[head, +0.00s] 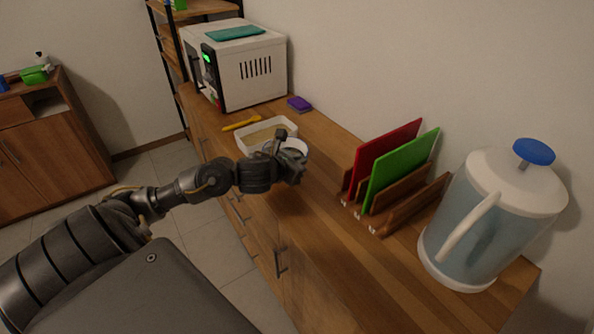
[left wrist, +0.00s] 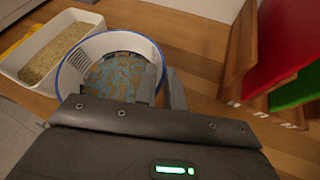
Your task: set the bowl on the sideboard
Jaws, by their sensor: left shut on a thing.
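The bowl (left wrist: 110,72) is white with a blue rim and a blue-and-tan patterned inside. It fills the upper left of the left wrist view. In the head view only a pale part of the bowl (head: 295,145) shows behind my left gripper (head: 292,165). My left gripper is shut on the bowl's near side wall, over the wooden sideboard (head: 325,230). I cannot tell whether the bowl's base touches the sideboard top. My right gripper is not in view.
A white tray (left wrist: 28,68) with grainy tan contents sits beside the bowl. A yellow utensil (head: 241,123), purple sponge (head: 299,104) and white appliance (head: 240,68) lie beyond. A rack with red (head: 378,150) and green boards (head: 400,170) and a large jug (head: 490,220) stand right.

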